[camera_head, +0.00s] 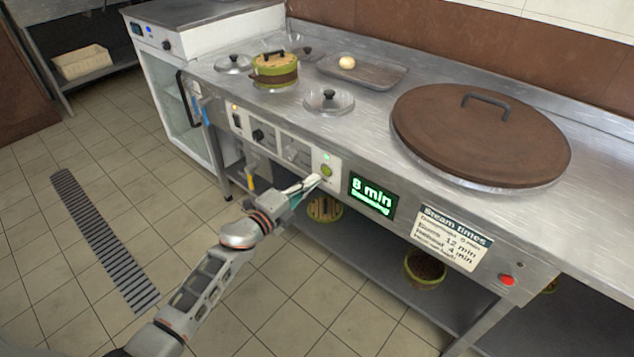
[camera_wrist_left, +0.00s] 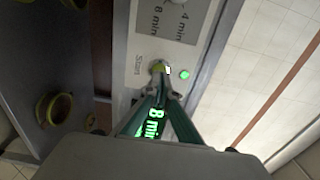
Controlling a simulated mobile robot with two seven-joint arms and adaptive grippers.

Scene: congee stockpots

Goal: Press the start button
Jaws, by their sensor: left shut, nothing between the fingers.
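The start button (camera_head: 327,170) is a round yellow-green button on the steel front panel. It also shows in the left wrist view (camera_wrist_left: 157,67), beside the printed word "Start". A small green light (camera_wrist_left: 184,74) is lit next to it. My left gripper (camera_head: 319,179) is shut and empty, with its fingertips right at the button. In the left wrist view its fingertips (camera_wrist_left: 164,88) partly overlap the button's edge; I cannot tell whether they touch it. The display (camera_head: 371,195) is lit green and reads "8 min", with a smaller line below. My right gripper is not in view.
A large brown lid (camera_head: 480,130) covers the round well on the counter. A steamer basket (camera_head: 274,72), glass lids and a tray (camera_head: 372,75) with a bun stand behind the panel. A red button (camera_head: 507,280) sits far right. The floor in front is clear.

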